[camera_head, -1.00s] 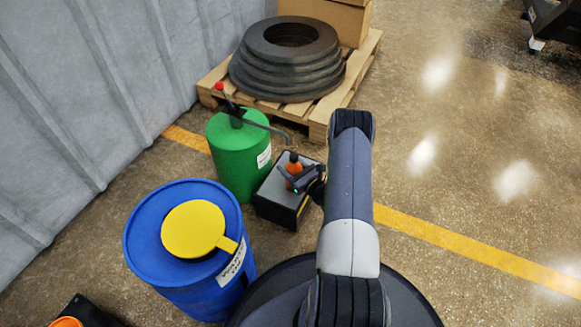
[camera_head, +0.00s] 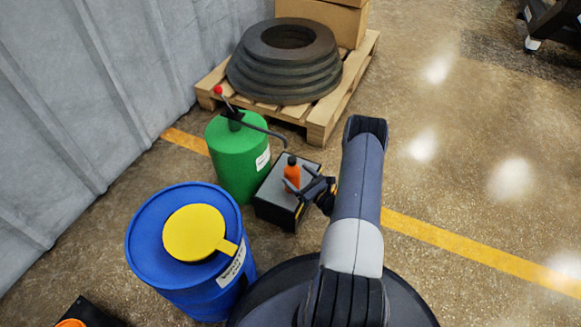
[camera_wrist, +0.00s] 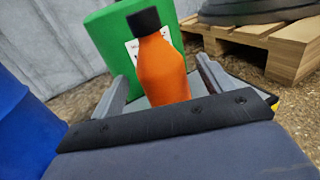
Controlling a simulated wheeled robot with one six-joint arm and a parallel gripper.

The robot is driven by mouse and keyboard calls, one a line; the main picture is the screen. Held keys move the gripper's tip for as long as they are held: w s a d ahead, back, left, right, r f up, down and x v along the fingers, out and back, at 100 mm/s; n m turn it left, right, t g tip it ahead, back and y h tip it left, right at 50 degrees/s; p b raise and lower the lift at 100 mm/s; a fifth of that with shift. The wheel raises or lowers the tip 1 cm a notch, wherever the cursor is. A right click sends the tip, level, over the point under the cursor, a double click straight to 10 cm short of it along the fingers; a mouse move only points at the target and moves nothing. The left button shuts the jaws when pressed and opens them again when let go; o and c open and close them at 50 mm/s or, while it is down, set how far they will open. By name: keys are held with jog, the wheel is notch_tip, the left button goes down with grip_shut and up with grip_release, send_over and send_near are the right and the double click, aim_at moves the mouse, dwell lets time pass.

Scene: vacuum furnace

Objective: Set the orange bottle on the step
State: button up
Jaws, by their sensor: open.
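The orange bottle (camera_head: 292,174) with a black cap stands upright on the dark step (camera_head: 275,197), in the middle of the head view. My gripper (camera_head: 301,188) is open, its fingers just to the right of and around the bottle's lower part. In the wrist view the bottle (camera_wrist: 160,68) stands between the two spread fingers (camera_wrist: 158,88), with a gap visible on each side. The bottle's base is hidden behind the gripper body in the wrist view.
A green drum (camera_head: 235,160) with a pump handle stands right behind the step. A blue drum (camera_head: 150,235) with a yellow lid stands nearer left. A pallet (camera_head: 322,122) with stacked dark rings (camera_head: 262,75) lies behind.

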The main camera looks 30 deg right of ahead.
jog(key=p+v, duration=0.1)
jog(key=v, duration=0.6)
jog(key=shift+p, duration=0.35)
jog(key=shift+w, duration=0.1)
